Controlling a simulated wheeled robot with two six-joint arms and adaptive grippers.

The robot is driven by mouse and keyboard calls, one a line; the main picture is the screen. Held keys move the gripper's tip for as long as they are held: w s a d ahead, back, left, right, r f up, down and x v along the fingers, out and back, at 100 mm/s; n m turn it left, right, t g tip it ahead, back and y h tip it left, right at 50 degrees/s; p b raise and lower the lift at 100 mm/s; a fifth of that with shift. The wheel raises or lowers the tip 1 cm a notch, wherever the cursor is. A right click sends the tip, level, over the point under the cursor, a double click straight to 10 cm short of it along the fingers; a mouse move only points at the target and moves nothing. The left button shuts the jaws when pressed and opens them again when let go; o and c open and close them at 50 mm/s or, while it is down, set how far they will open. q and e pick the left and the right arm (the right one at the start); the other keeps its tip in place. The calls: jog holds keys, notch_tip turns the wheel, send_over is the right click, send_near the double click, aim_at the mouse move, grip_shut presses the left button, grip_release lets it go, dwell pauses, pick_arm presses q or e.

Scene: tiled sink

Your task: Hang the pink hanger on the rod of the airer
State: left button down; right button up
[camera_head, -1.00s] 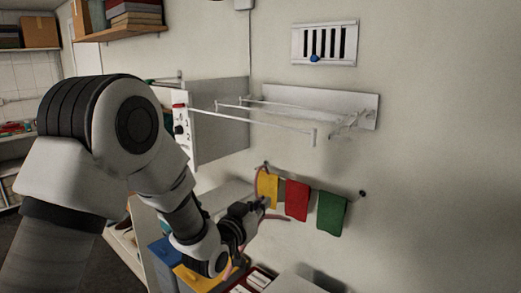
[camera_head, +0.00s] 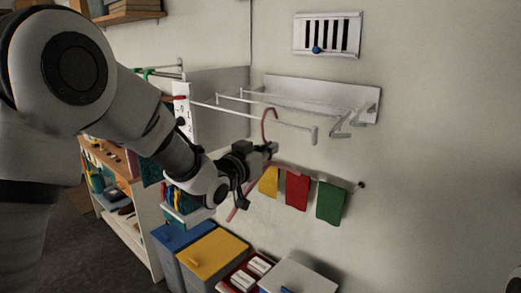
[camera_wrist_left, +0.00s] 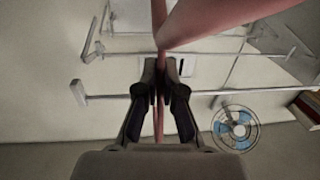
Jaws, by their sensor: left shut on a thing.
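My left gripper (camera_head: 270,150) is shut on the pink hanger (camera_head: 236,202), below the airer's front rod. The hanger's curved hook (camera_head: 275,112) points up and crosses the front rod (camera_head: 240,115) in the head view; I cannot tell whether it is around the rod or only in front of it. The airer's white wall plate (camera_head: 366,100) is on the wall, with several thin rods standing out from it. In the left wrist view the pink hanger (camera_wrist_left: 210,22) fills the top, between the fingertips (camera_wrist_left: 160,68), with the airer's rods (camera_wrist_left: 110,97) behind. My right gripper is not in view.
Yellow, red (camera_head: 297,190) and green (camera_head: 330,202) cloths hang on a wall rail under the airer. A grey panel (camera_head: 225,90) stands left of it. A blue bin (camera_head: 180,237) and a yellow-lidded bin (camera_head: 212,255) are below. A fan (camera_wrist_left: 235,125) shows in the wrist view.

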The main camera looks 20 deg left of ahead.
pick_arm(q)
jog(key=x, duration=0.1)
jog(key=p+x, duration=0.1)
jog(key=x, duration=0.1)
jog(key=shift+w+d, duration=0.25)
jog(key=shift+d, duration=0.05)
jog(key=shift+w+f+b, duration=0.15)
jog(key=shift+f+b, duration=1)
jog(key=shift+f, duration=0.35)
jog(key=c, duration=1.2)
grip_release()
jog(key=v, duration=1.2)
